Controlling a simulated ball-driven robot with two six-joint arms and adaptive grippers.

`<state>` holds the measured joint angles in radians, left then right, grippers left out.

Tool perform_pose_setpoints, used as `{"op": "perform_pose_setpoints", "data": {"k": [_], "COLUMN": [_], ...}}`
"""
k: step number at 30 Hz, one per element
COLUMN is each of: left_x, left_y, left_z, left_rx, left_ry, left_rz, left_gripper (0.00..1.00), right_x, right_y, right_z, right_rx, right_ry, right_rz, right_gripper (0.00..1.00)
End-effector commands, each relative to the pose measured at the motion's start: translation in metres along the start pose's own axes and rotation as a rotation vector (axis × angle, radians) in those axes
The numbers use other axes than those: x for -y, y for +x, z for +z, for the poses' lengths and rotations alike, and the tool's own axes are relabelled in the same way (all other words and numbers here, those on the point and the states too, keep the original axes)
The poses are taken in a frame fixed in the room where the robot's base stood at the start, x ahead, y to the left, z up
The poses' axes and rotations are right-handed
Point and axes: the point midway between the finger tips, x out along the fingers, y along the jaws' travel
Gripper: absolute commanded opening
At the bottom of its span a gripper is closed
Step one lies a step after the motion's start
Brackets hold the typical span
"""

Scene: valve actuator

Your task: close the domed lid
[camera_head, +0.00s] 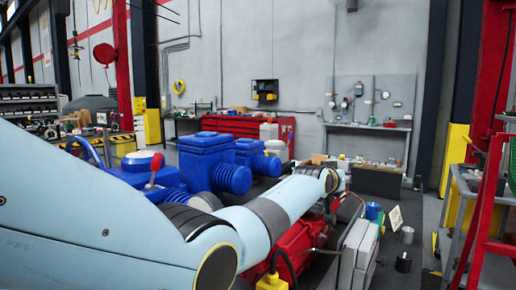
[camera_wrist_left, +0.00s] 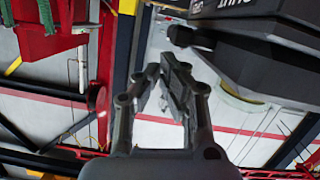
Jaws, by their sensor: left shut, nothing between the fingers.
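In the left wrist view, a dark housing (camera_wrist_left: 260,50) with white lettering fills the upper right. A pale, see-through curved shape (camera_wrist_left: 240,112) with a thin rim shows beside it. It may be the domed lid, but I cannot tell for sure. My left gripper (camera_wrist_left: 160,70) is shut and empty, with its fingertips to the left of the housing and a gap between them. In the head view my left arm reaches in from the left, and its fingers cannot be made out past the wrist. My right gripper is in neither view.
Blue machinery (camera_head: 205,155) stands behind my left arm, with a red lever (camera_head: 156,168) at its left. Red machinery (camera_head: 298,245) lies below the arm. A red frame (camera_head: 487,200) stands at the right.

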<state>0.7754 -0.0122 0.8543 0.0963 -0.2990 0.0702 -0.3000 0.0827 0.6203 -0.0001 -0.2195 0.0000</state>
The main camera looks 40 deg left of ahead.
Motion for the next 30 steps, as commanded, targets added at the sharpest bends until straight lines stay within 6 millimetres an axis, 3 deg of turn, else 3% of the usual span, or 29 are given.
{"op": "perform_pose_setpoints", "data": {"k": [6, 23, 26, 30], "left_x": [0.0, 0.001, 0.0, -0.003], "left_y": [0.003, 0.003, 0.002, -0.002], "left_z": [0.009, 0.012, 0.006, -0.018], "left_rx": [0.0, 0.002, 0.001, -0.002], "left_ry": [0.055, 0.069, 0.069, 0.069], "left_rz": [-0.014, -0.018, -0.018, -0.019], "left_gripper": [0.0, 0.0, 0.0, 0.0], "right_x": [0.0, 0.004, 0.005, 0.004], "right_y": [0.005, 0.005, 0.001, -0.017], "right_z": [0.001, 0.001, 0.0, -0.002], "right_rx": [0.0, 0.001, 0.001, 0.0], "right_ry": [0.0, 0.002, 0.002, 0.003], "right_rz": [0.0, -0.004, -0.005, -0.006], "right_gripper": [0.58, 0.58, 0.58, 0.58]}}
